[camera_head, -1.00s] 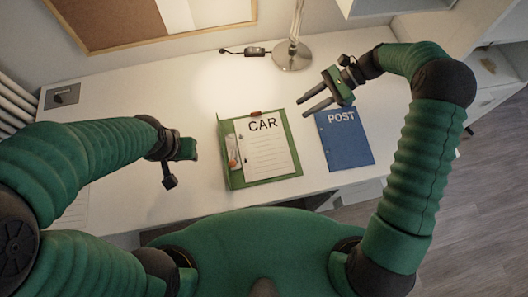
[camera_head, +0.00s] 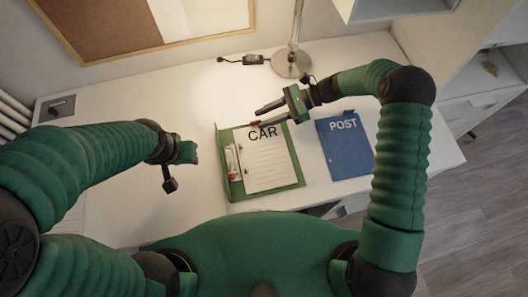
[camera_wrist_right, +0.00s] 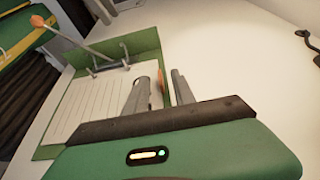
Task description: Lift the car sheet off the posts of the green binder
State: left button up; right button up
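The car sheet (camera_head: 268,170), white with lines and the heading CAR, lies on the open green binder (camera_head: 299,160) on the desk. In the right wrist view the sheet (camera_wrist_right: 92,108) lies by metal posts (camera_wrist_right: 108,65) and a lever with an orange knob (camera_wrist_right: 37,20). A small orange piece (camera_wrist_right: 160,84) shows at the sheet's edge, between the fingers in that view. My right gripper (camera_head: 256,117) is open and empty over the binder's top edge; I cannot tell if it touches. My left gripper (camera_head: 188,152) is left of the binder; its fingers are unclear.
A blue POST binder (camera_head: 345,147) lies right of the green one. A lamp base (camera_head: 291,64) and a black cord switch (camera_head: 253,60) are at the back.

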jog(key=shift+x, duration=1.2)
grip_shut()
jog(key=shift+r, duration=0.1)
